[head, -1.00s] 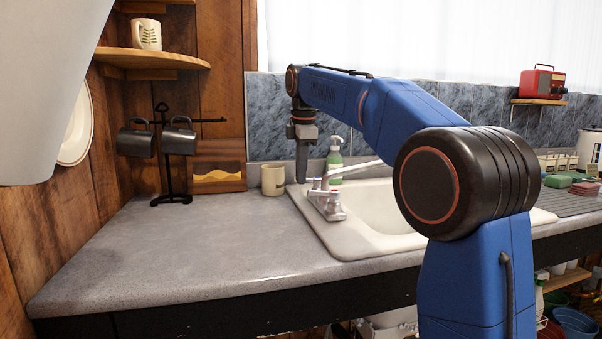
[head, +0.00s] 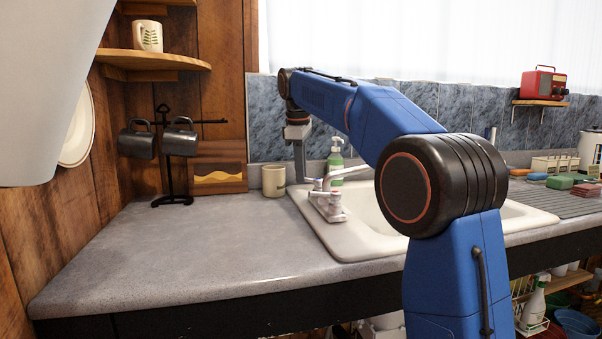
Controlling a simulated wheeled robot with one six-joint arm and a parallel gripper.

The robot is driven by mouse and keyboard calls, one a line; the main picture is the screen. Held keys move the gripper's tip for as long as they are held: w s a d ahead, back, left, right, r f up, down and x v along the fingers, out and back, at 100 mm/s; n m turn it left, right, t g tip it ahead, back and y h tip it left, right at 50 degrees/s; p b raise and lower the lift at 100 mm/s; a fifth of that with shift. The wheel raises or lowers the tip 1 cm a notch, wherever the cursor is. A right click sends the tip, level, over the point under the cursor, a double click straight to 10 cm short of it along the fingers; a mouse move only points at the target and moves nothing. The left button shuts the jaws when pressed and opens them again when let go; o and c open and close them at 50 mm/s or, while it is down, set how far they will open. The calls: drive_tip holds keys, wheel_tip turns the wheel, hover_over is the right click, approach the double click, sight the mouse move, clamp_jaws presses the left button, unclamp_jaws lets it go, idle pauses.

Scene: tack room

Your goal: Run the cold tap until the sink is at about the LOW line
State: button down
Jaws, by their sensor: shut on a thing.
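The white sink (head: 345,243) is set in the grey counter, its basin partly hidden behind my arm. No water or LOW line can be made out in the part that shows. The chrome tap (head: 353,170) stands at the sink's left rim, with a far handle and a near handle (head: 335,205). I cannot tell which handle is cold. My gripper (head: 300,177) points down at the tap's far end and is shut on the far handle (head: 309,186); its fingertips and that contact are small and partly unclear.
A black mug stand (head: 168,160) with dark mugs is at the left. The counter (head: 180,245) left of the sink is clear. Sponges and a drying mat (head: 555,200) lie to the right.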

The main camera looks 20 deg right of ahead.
drive_tip(key=c, duration=1.8)
unclamp_jaws()
drive_tip(key=shift+r, duration=0.1)
drive_tip(key=r, duration=0.4)
drive_tip(key=s+r, duration=0.1)
drive_tip(key=r, duration=0.2)
drive_tip(key=s+a+r, duration=0.1)
drive_tip(key=r, duration=0.3)
drive_tip(key=shift+a+r, duration=0.1)
drive_tip(key=shift+r, duration=0.2)
